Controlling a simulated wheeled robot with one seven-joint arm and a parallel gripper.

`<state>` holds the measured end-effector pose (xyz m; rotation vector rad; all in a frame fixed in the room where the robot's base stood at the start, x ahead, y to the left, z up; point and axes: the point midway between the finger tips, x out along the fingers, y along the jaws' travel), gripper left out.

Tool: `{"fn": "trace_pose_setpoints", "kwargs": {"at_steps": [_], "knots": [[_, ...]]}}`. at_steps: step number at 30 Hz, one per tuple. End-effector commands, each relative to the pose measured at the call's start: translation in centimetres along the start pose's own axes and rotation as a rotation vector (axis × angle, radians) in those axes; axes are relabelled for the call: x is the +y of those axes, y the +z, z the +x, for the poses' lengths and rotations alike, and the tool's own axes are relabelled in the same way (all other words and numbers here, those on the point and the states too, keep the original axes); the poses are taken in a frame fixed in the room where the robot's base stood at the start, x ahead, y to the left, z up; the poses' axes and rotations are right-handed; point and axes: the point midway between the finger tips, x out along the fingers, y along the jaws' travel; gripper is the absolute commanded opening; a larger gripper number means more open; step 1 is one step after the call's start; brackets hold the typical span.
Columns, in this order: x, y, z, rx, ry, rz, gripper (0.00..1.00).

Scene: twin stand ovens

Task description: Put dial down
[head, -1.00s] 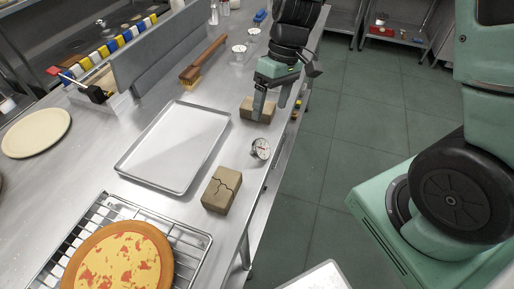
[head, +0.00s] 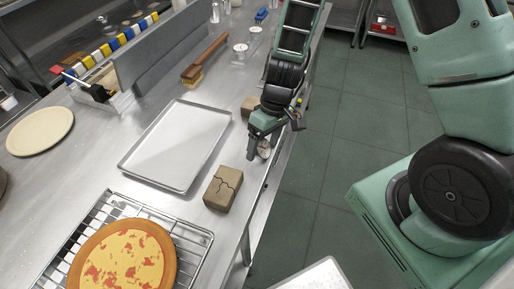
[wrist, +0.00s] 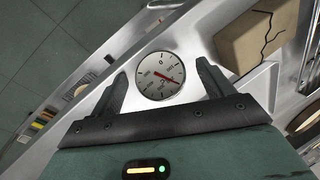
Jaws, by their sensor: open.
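The dial (head: 264,150), a round white-faced gauge with a red needle, is at the counter's right edge, partly hidden by my gripper in the head view. In the wrist view the dial (wrist: 160,75) shows face-on, between my fingertips in the picture, with a gap on both sides. My gripper (head: 258,155) is open over the dial; it also shows in the wrist view (wrist: 162,73). I cannot tell how far its tips are above or around the dial.
A cracked brown block (head: 222,188) sits close to the dial, and another block (head: 250,106) lies behind my gripper. An empty tray (head: 178,146) and a wire rack (head: 196,240) with a pizza (head: 124,262) are to the left. The floor (head: 335,170) drops away at right.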

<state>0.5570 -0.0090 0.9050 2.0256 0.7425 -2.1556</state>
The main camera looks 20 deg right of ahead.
Motion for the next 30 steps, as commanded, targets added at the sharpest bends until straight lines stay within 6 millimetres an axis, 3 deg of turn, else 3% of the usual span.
{"fn": "trace_pose_setpoints", "kwargs": {"at_steps": [5,11,23,30], "knots": [[0.0,0.0,0.0,0.001,0.000,0.000,0.80],[0.0,0.0,0.0,0.001,0.000,-0.001,0.32],[-0.1,-0.1,-0.5,0.003,0.001,-0.002,0.28],[-0.9,-0.2,-3.3,0.006,0.003,-0.005,0.28]]}}
